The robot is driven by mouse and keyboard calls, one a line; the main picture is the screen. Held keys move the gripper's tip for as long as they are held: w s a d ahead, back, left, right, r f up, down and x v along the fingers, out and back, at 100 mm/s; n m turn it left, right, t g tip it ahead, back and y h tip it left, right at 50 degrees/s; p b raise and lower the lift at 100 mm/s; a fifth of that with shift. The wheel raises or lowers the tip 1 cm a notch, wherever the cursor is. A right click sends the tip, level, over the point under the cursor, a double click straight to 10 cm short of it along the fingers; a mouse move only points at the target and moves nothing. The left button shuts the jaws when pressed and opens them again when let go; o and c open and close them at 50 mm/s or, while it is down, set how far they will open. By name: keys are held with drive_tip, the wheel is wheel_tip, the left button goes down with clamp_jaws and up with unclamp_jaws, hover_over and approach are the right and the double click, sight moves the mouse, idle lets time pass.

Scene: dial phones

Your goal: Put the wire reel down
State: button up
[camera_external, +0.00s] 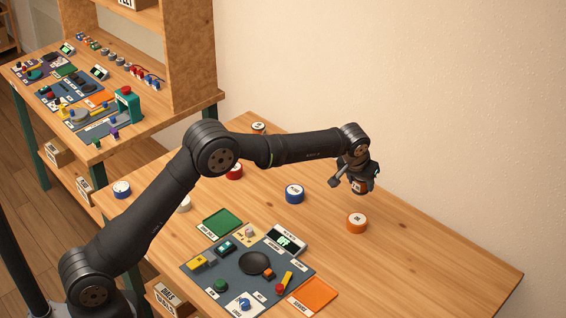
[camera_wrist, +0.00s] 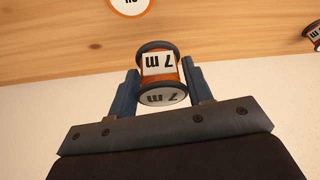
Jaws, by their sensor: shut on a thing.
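My gripper (camera_wrist: 160,92) is shut on a wire reel (camera_wrist: 161,66) in the wrist view. In the external view my gripper (camera_external: 359,183) is at the right of the arm, above the back part of the table (camera_external: 430,250). The held reel shows there only as a small dark and orange shape (camera_external: 361,187), partly hidden by the gripper. I cannot tell its exact height over the table.
An orange round item (camera_external: 357,223) with a white top stands just in front of my gripper. A blue one (camera_external: 294,194) and a red one (camera_external: 234,171) stand to the left. A dial panel (camera_external: 225,285), a green tray (camera_external: 222,222) and an orange pad (camera_external: 313,296) lie nearer. The right side of the table is clear.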

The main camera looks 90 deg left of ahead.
drive_tip(key=s+a, duration=1)
drive_tip(key=a, duration=0.2)
drive_tip(key=s+a+f, duration=0.1)
drive_tip(key=a+f, duration=0.1)
drive_tip(key=a, duration=0.1)
drive_tip(key=s+a+f, duration=0.1)
drive_tip(key=a+f, duration=0.1)
drive_tip(key=a, duration=0.1)
drive_tip(key=s+a+f, duration=0.1)
drive_tip(key=a+f, duration=0.1)
drive_tip(key=a, duration=0.2)
drive_tip(key=shift+f, duration=0.2)
drive_tip(key=shift+s+a+f, duration=0.15)
drive_tip(key=shift+a+f, duration=0.15)
drive_tip(key=shift+f, duration=1.85)
drive_tip(key=shift+f, duration=0.2)
drive_tip(key=o, duration=1)
drive_tip(key=shift+o, duration=0.2)
drive_tip(key=shift+r, duration=0.1)
